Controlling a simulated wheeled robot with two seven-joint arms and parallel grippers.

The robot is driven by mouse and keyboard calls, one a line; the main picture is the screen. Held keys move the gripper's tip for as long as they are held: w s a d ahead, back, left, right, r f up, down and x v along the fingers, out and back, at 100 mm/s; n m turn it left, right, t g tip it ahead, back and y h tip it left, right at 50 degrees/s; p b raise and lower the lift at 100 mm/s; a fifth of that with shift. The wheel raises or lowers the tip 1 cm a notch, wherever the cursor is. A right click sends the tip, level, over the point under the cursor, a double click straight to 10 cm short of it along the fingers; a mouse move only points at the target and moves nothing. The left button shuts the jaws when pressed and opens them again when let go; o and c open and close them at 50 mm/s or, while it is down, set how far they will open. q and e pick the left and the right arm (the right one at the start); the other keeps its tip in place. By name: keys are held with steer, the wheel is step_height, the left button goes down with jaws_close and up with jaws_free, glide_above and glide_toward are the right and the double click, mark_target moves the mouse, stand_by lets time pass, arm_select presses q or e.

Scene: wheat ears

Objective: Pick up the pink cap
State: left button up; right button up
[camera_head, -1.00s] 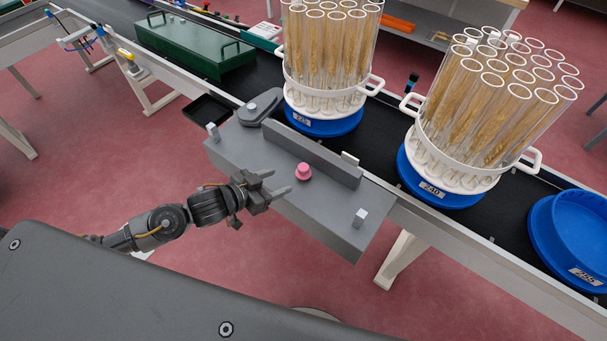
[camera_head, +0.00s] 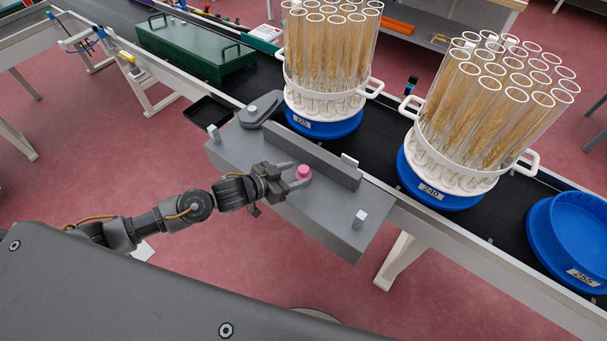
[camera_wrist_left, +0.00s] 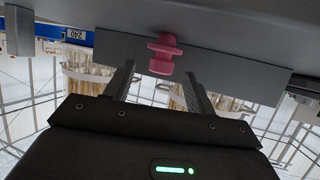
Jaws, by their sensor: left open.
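The pink cap (camera_head: 303,172) stands on the grey platform (camera_head: 330,222), in front of its raised back wall. In the left wrist view the pink cap (camera_wrist_left: 165,56) shows a flange and narrower waist, upside down in the picture, and lies ahead between the two fingers. My left gripper (camera_head: 293,178) is open, with its fingertips reaching to the cap from the left in the head view. The left gripper (camera_wrist_left: 160,82) also shows open in the wrist view, with space between each finger and the cap. My right gripper is not in view.
Two white racks of wheat-filled tubes (camera_head: 325,60) (camera_head: 490,110) stand on blue bases on the black conveyor (camera_head: 385,125) behind the platform. A small white block (camera_head: 359,218) sits near the platform's right end. A green case (camera_head: 195,48) lies at the back left.

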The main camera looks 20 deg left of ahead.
mark_target(300, 171)
arm_select(q)
steer(key=x, duration=0.4)
steer(key=shift+w+d+p, duration=0.1)
steer(key=shift+w+p, duration=0.2)
steer(key=shift+p, duration=0.05)
steer(key=c, duration=1)
steer(key=shift+r, duration=0.1)
